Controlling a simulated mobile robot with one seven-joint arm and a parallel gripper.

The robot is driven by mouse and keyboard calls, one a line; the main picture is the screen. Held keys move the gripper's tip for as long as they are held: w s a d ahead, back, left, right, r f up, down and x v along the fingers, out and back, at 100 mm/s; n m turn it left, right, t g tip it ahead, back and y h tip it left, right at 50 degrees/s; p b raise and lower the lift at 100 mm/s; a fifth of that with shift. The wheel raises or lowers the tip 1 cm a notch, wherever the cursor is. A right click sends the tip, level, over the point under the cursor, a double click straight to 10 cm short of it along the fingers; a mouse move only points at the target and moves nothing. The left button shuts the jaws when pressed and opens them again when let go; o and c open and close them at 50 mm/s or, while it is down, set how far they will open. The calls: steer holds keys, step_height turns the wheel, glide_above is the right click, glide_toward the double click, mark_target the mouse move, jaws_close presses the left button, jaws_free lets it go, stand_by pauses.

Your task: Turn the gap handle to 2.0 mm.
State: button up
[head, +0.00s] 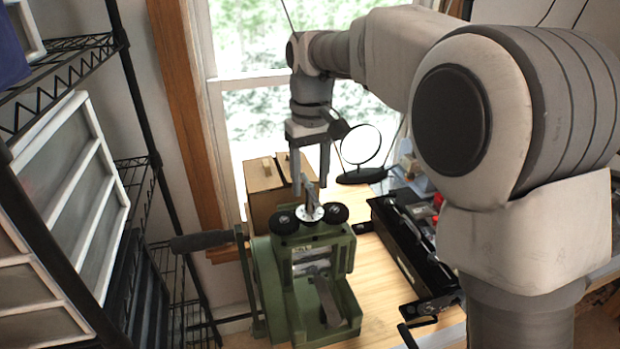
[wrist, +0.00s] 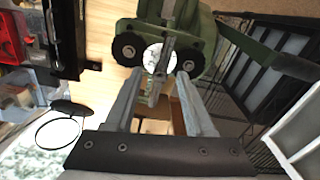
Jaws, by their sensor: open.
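The green rolling mill (head: 315,250) stands on the wooden bench, with two black knobs and a pale round dial (head: 310,213) on top. The gap handle (head: 309,190) is a slim grey bar above the dial. My gripper (head: 310,187) points down over it, with its jaws open. In the wrist view, the gap handle (wrist: 169,48) crosses the dial (wrist: 158,58) and its near end lies between the two fingertips (wrist: 160,73). I see a gap on each side of the bar there. The dial's markings are too small to read.
The mill's crank handle (head: 203,241) sticks out left toward a wire shelf rack (head: 140,180). A cardboard box (head: 266,188) and a round mirror (head: 360,145) stand behind. A black tool case (head: 405,245) lies to the right. Some bench top between is bare.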

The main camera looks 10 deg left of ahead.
jaws_close()
steer(key=shift+m, duration=0.3)
stand_by(0.3)
steer(key=shift+r+m+p, duration=0.15)
steer(key=shift+m+p, duration=0.5)
steer(key=shift+m, duration=0.35)
steer(key=m+p, duration=0.1)
steer(key=m, duration=0.2)
steer(key=shift+m, duration=0.3)
steer(key=m+p, duration=0.1)
steer(key=m, duration=0.5)
steer(key=shift+p, duration=0.4)
jaws_free()
